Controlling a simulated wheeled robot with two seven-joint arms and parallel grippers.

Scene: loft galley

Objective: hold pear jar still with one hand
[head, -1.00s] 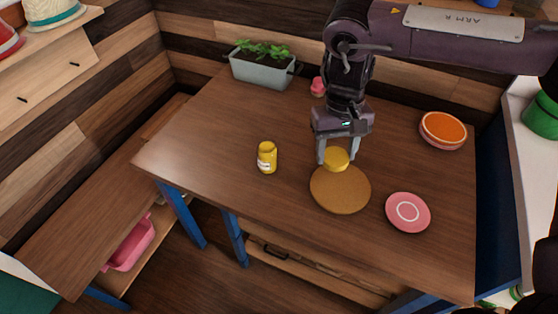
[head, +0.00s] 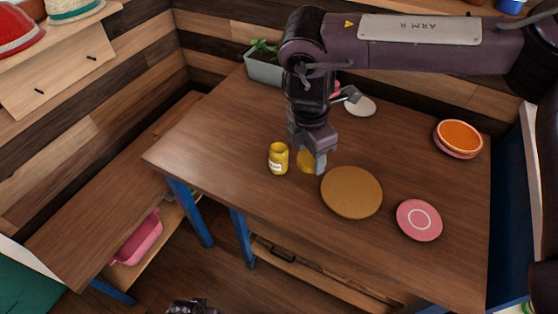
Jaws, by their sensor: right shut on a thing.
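A small yellow jar (head: 278,160) with a pale label stands upright on the wooden table (head: 215,140); it is the likely pear jar, but its label is too small to read. Its top looks uncapped. My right gripper (head: 311,163) points down just to the right of the jar. It is shut on a round yellow lid (head: 306,161), partly hidden by the fingers. The lid is close beside the jar; I cannot tell whether they touch. A dark piece at the bottom edge looks like my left gripper (head: 190,307), cut off, its jaws unclear.
A round cork mat (head: 351,193) lies right of the gripper, with a pink plate (head: 419,220) beyond it. An orange-topped dish (head: 459,137) is at the right. A white saucer (head: 361,106) and planter (head: 264,69) are at the back. The table left of the jar is clear.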

